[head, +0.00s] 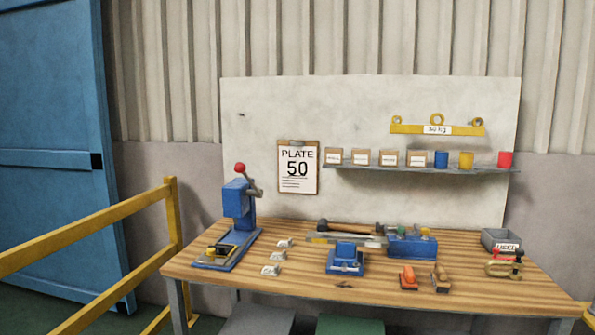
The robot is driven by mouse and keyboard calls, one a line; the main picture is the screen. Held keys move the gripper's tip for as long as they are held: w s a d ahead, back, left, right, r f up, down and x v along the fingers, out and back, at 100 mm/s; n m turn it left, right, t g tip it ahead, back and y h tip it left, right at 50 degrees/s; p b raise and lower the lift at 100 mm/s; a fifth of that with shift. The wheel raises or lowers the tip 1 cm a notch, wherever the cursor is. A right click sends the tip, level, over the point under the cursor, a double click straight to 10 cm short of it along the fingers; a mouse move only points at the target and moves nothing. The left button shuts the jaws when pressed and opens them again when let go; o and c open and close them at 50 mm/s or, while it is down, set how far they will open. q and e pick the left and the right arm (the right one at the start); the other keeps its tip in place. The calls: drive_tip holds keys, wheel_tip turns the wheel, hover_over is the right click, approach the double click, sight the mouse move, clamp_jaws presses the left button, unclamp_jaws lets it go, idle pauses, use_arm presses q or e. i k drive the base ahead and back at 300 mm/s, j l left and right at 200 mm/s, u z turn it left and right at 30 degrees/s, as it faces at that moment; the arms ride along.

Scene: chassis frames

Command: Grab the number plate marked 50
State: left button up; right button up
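Three small pale plates or blocks lie in a row on the wooden workbench (310,285): the rear one (284,242), the middle one (277,255) and the front one (270,269). Their markings are too small to read, so I cannot tell which bears 50. A clipboard (298,167) on the wall board reads "PLATE 50". Neither of my grippers shows in the head view.
A blue press (238,205) with a red knob stands left of the plates. A blue device (345,258) stands to their right, with stamps (408,278) and a grey bin (500,238) further right. Yellow railing (90,230) runs at the left. The bench's front left is clear.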

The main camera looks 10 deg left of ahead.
sight(275, 255)
drive_tip(key=i+j+u, duration=0.25)
drive_tip(key=i, duration=0.5)
drive_tip(key=i+u, duration=0.25)
drive_tip(key=i, duration=0.5)
